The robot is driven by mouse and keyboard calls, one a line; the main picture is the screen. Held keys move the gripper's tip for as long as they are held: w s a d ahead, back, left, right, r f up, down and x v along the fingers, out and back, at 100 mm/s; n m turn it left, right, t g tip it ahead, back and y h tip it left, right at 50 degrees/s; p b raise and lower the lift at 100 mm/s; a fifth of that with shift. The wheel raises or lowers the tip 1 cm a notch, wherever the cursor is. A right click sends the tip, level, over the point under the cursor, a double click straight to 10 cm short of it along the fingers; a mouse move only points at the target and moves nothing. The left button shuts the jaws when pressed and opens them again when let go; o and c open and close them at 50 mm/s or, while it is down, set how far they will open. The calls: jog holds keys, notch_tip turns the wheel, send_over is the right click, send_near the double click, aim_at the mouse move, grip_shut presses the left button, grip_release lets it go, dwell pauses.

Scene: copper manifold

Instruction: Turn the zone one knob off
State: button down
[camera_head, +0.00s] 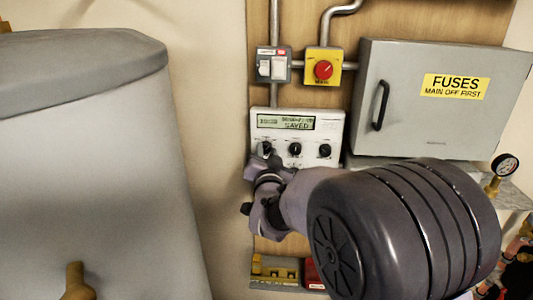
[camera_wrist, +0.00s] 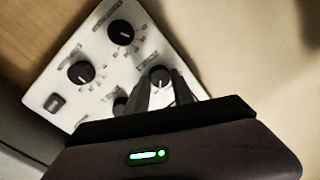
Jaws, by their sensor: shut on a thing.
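The white control panel (camera_head: 335,127) hangs on the wooden board, with a small display reading "SAVED" in its lower line. Below the display are a left knob (camera_head: 264,148), a middle knob (camera_head: 294,149) and a right knob (camera_head: 325,150), all black. My gripper (camera_head: 262,160) is at the left knob, partly hidden by my wrist. In the wrist view my gripper's fingers (camera_wrist: 160,82) are shut around a black knob (camera_wrist: 160,75) with a white pointer mark. Several other knobs and a dark square button (camera_wrist: 54,103) show there. The knob labels are too blurred to read.
Above the panel are a switch box (camera_head: 271,66) and a yellow box with a red main knob (camera_head: 323,69). A grey fuse cabinet (camera_head: 440,125) stands to the right, with a pressure gauge (camera_head: 505,165) below it. A large grey tank (camera_head: 90,170) fills the left.

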jog(key=n, duration=0.4)
jog(key=shift+r+g, duration=0.2)
jog(key=shift+g, duration=0.1)
jog(key=n+p, duration=0.1)
jog(key=n, duration=0.2)
jog(key=shift+a+r+h+p, duration=0.15)
jog(key=shift+h+p, duration=0.15)
jog(key=n+g+h+p, duration=0.1)
jog(key=n+p, duration=0.3)
jog(key=n, duration=0.1)
jog(key=shift+a+r, duration=0.1)
jog(key=shift+a+n+h+p, duration=0.1)
jog(key=shift+n+h+p, duration=0.3)
jog(key=shift+n+p, duration=1.7)
jog(key=shift+f, duration=0.2)
jog(key=c, duration=1.1)
grip_release()
